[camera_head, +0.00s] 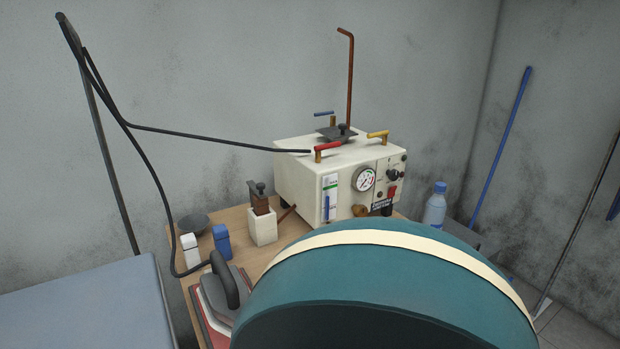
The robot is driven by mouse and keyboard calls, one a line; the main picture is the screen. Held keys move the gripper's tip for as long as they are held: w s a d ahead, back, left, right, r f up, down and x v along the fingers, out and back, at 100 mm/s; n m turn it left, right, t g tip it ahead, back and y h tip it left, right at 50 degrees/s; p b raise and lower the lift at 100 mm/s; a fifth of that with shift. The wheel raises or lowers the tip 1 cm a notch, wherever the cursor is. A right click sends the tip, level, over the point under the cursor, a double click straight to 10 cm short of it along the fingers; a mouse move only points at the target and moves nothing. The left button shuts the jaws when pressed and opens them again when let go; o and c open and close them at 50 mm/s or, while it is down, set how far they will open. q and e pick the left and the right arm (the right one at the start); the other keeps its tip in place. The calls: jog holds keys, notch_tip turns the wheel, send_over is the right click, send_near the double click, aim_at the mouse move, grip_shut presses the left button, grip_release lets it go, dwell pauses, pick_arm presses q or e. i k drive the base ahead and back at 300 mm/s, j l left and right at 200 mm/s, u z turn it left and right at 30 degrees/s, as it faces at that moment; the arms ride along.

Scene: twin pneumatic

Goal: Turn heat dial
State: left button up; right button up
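A white boxy steam unit (300,180) stands on a wooden table against the wall. On its front panel, at the right, is a black round knob (393,174), which looks like the heat dial. Its exact setting is too small to read. A round pressure gauge (363,180) sits to the left of the knob, and a red switch (391,193) sits below it. Neither my left nor my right gripper is in view, and nothing is seen touching the knob.
A large teal rounded shape with a cream band hides the near right of the table (232,216); I cannot tell what it is. An iron (224,284) with a black hose lies at the front left. A bottle (435,207) stands right of the unit. Red, yellow and blue handles top the unit.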

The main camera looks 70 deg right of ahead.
aim_at(393, 174)
jog(key=k+l+z, duration=0.1)
jog(key=l, duration=0.3)
jog(key=k+l+z, duration=0.1)
jog(key=k+l, duration=0.2)
jog(key=k+l+z, duration=0.1)
jog(key=l, duration=0.4)
jog(key=k+l+z, duration=0.1)
jog(key=l, duration=0.3)
jog(key=k+l+z, duration=0.1)
jog(key=k+l, duration=0.15)
jog(key=l, duration=0.2)
jog(key=k+l, duration=0.15)
jog(key=l, duration=0.25)
jog(key=k+l+z, duration=0.15)
jog(key=l, duration=0.3)
